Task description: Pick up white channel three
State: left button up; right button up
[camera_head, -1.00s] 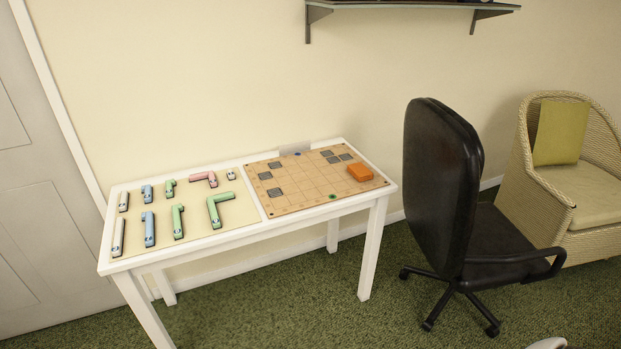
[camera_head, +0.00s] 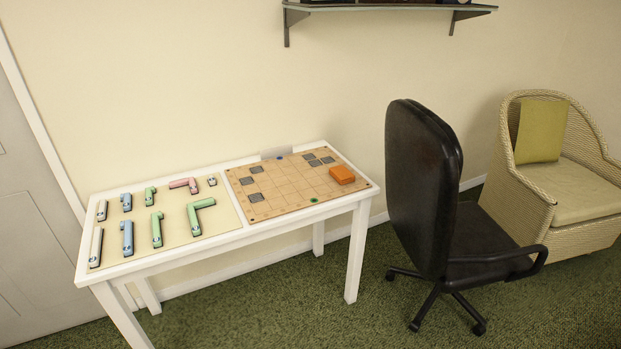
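White channel pieces lie on the cream mat (camera_head: 178,232) on the left half of the white table (camera_head: 225,242). A long white piece (camera_head: 96,247) lies at the mat's front left, and a shorter white piece (camera_head: 102,210) lies behind it. A very small white piece (camera_head: 212,181) lies at the mat's back right. I cannot read labels, so I cannot tell which is channel three. Blue (camera_head: 127,238), green (camera_head: 157,229) and pink (camera_head: 184,184) pieces lie between them. Neither of my grippers is in view.
A tan grid board (camera_head: 290,194) with grey squares and an orange block (camera_head: 342,174) covers the table's right half. A black office chair (camera_head: 425,190) stands close to the table's right end. A wicker armchair (camera_head: 540,215) is farther right. Green carpet (camera_head: 270,310) in front is clear.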

aim_at(95, 255)
jog(key=u, duration=1.3)
